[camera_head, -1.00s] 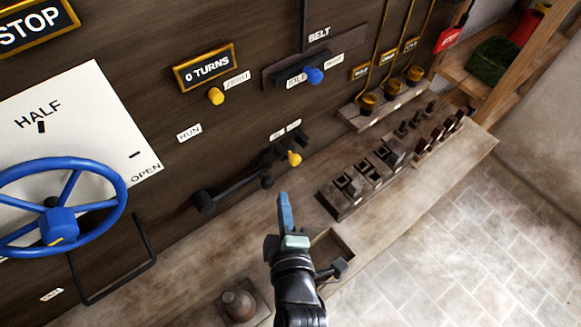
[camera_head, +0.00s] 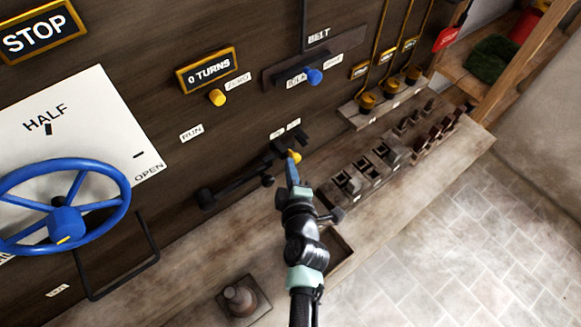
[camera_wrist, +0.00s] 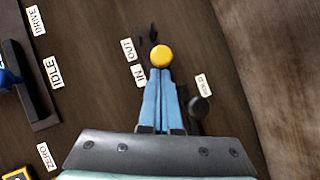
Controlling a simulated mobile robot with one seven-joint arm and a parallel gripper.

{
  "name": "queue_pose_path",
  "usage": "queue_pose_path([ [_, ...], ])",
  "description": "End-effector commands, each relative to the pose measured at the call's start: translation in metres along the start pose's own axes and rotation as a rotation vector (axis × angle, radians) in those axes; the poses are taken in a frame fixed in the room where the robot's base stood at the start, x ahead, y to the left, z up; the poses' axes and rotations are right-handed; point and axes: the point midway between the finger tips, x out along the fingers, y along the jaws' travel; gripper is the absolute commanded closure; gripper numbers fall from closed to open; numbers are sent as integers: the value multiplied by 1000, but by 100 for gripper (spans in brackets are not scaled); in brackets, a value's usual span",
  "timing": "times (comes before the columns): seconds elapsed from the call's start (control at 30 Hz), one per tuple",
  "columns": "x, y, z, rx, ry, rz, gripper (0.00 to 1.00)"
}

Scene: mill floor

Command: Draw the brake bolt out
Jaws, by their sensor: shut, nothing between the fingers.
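The brake bolt appears to be the small yellow knob (camera_head: 295,156) in a dark fitting on the wooden panel. In the wrist view the yellow knob (camera_wrist: 161,56) sits beside the IN label (camera_wrist: 139,75) and the OUT label (camera_wrist: 127,50). My gripper (camera_head: 292,168) is at the knob, its blue fingers shut with nothing between them. In the wrist view the fingertips (camera_wrist: 160,74) end at the knob's lower edge, and the knob is not between them. I cannot tell whether they touch it.
A dark lever (camera_head: 233,187) lies on the panel left of my gripper. A blue handwheel (camera_head: 122,190) stands at the left. A shelf (camera_head: 455,160) with blocks and several handles runs along the right below the panel. A blue knob (camera_head: 314,76) is above.

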Motion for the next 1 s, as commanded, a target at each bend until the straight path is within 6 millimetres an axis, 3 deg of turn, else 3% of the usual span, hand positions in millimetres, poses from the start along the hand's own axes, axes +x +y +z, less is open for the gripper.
queue_pose_path([
  [0.37,2,0,2,0,0,1,100],
  [0.73,21,14,32,0,0,5,100],
  [1.0,22,21,38,1,-4,1,100],
])
